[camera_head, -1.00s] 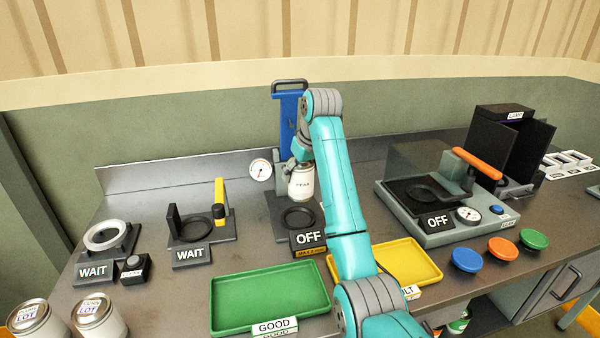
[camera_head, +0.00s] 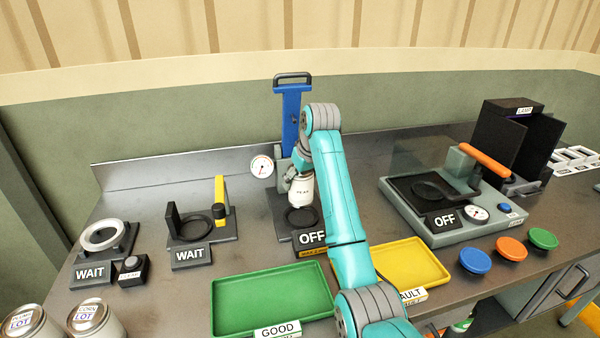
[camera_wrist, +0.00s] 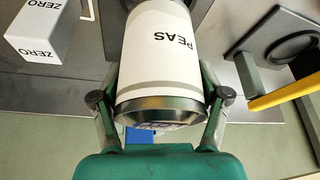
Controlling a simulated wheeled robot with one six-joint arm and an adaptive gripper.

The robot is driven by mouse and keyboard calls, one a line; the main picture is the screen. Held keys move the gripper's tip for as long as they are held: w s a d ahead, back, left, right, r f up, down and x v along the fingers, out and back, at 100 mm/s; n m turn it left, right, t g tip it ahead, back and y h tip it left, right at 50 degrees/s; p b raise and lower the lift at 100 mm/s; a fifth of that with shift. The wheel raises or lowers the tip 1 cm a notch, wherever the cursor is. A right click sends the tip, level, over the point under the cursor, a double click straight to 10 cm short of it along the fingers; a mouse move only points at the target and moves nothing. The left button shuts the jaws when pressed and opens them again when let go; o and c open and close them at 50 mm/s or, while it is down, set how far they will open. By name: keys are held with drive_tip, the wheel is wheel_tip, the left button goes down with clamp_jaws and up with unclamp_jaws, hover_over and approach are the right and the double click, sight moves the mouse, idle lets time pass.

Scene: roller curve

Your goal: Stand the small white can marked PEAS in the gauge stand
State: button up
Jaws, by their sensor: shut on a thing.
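The small white can marked PEAS (camera_head: 301,191) is in my gripper (camera_head: 292,172), above the round black seat (camera_head: 302,218) of the stand with a dial gauge (camera_head: 262,166) and a blue column (camera_head: 291,118). It looks close to upright; whether it touches the seat cannot be told. In the wrist view my gripper (camera_wrist: 160,100) is shut on the can (camera_wrist: 163,50), one finger on each side, with its lettering upside down and a dark metal rim near the palm. My arm hides part of the stand's right side.
An OFF sign (camera_head: 312,237) stands at the stand's front. A green GOOD tray (camera_head: 222,325) and a yellow tray (camera_head: 440,275) lie in front. Two WAIT fixtures (camera_head: 185,240) stand left. A hot-plate-like press (camera_head: 400,205) with an orange handle stands right. A white ZERO block (camera_wrist: 45,28) shows in the wrist view.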

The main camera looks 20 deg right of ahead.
drive_tip(key=shift+f, duration=3)
drive_tip(key=shift+f, duration=0.2)
drive_tip(key=o, duration=1.8)
drive_tip(key=shift+c, duration=0.2)
drive_tip(key=shift+r, duration=4.45)
drive_tip(key=shift+s, duration=0.1)
